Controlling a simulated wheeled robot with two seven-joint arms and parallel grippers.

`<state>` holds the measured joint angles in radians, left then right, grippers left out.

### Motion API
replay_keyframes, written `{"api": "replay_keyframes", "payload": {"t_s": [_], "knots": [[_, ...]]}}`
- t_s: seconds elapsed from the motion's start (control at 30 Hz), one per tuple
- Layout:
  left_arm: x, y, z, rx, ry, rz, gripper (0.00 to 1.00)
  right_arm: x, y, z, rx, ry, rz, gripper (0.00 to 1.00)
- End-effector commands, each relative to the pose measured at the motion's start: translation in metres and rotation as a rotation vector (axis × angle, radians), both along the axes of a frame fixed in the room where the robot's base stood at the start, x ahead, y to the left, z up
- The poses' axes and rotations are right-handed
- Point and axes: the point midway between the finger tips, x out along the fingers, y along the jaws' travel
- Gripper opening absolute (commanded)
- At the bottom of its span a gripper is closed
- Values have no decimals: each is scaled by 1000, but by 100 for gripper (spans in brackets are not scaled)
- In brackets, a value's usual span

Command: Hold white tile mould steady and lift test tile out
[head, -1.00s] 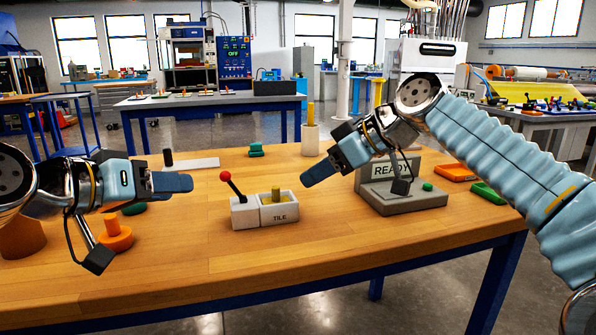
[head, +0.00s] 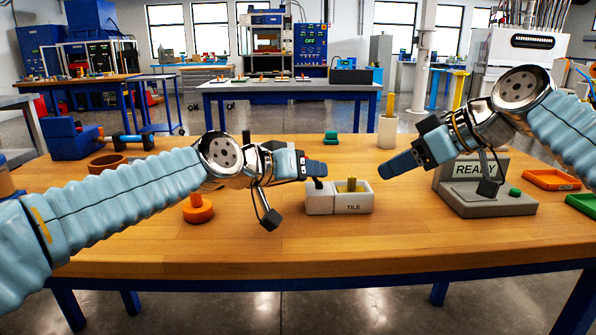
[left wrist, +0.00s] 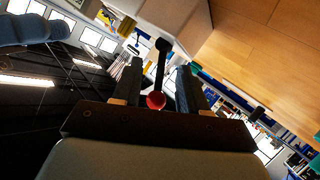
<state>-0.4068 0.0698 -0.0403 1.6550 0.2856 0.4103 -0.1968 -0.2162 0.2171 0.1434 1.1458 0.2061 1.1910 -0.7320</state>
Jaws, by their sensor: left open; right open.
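The white tile mould (head: 354,203), marked TILE, stands on the wooden table. The yellow test tile (head: 351,185) shows inside it with an upright grip. A pale block joins the mould's left side and carries a black lever (left wrist: 161,62) with a red ball knob (left wrist: 156,100). My left gripper (head: 322,168) is over that block, open, and hides the knob in the head view. In the left wrist view the knob and lever lie between its two fingers. My right gripper (head: 384,173) is open and empty, just right of the mould and apart from it.
A grey stand (head: 485,200) with a READY sign is to the right, with an orange tray (head: 551,180) beyond it. An orange knobbed disc (head: 198,212) sits left, below my left arm. A white cylinder (head: 387,131) stands behind. The table's front is clear.

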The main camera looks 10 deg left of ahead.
Motion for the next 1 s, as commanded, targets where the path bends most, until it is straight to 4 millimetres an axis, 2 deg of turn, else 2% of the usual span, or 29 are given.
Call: {"api": "replay_keyframes", "payload": {"t_s": [0.17, 0.43, 1.0], "knots": [[0, 0, 0, 0, 0, 0, 43, 0, 0, 0, 0, 0, 0, 43], [0, 0, 0, 0, 0, 0, 1, 0, 0, 0, 0, 0, 0, 43], [0, 0, 1, -1, -2, 0, 0, 0, 0, 0, 0, 0, 0, 43]]}}
